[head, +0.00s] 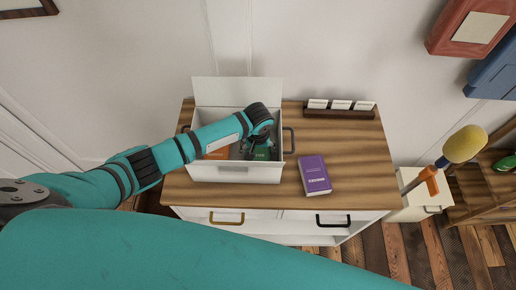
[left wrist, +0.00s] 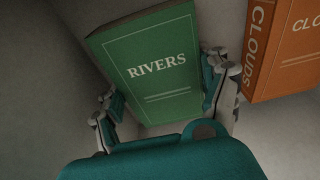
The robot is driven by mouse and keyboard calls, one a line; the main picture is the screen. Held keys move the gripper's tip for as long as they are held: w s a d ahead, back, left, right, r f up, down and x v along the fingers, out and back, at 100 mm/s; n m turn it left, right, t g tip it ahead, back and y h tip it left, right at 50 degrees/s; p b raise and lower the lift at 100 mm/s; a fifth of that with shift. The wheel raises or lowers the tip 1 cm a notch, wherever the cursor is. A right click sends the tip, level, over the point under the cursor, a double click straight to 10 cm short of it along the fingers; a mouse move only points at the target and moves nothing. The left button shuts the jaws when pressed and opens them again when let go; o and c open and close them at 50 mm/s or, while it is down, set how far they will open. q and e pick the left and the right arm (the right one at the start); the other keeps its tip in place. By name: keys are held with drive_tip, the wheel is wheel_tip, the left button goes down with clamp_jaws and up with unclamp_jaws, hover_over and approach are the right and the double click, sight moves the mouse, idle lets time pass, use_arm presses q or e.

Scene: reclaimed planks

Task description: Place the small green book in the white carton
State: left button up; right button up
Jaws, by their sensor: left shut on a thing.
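The small green book (left wrist: 152,75), with "RIVERS" on its cover, is between the two fingers of my left gripper (left wrist: 165,100) in the left wrist view. The gripper is shut on it. In the head view the green book (head: 262,153) shows only in part below my left gripper (head: 258,146), inside the white carton (head: 235,172). The carton stands on the wooden cabinet top with its lid raised at the back. Whether the book touches the carton floor is hard to tell. My right gripper is not in view.
An orange book (left wrist: 285,45), marked "CLOUDS", lies in the carton beside the green one. A purple book (head: 314,175) lies on the cabinet top (head: 350,150) right of the carton. A card holder (head: 338,113) stands behind it.

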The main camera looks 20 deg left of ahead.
sight(258, 154)
use_arm(q)
drive_tip(key=o, duration=1.2)
drive_tip(key=shift+f, duration=0.1)
wheel_tip(258, 154, up, 12)
drive_tip(key=s, duration=0.1)
drive_tip(key=shift+s+d, duration=0.2)
drive_tip(key=shift+s, duration=0.15)
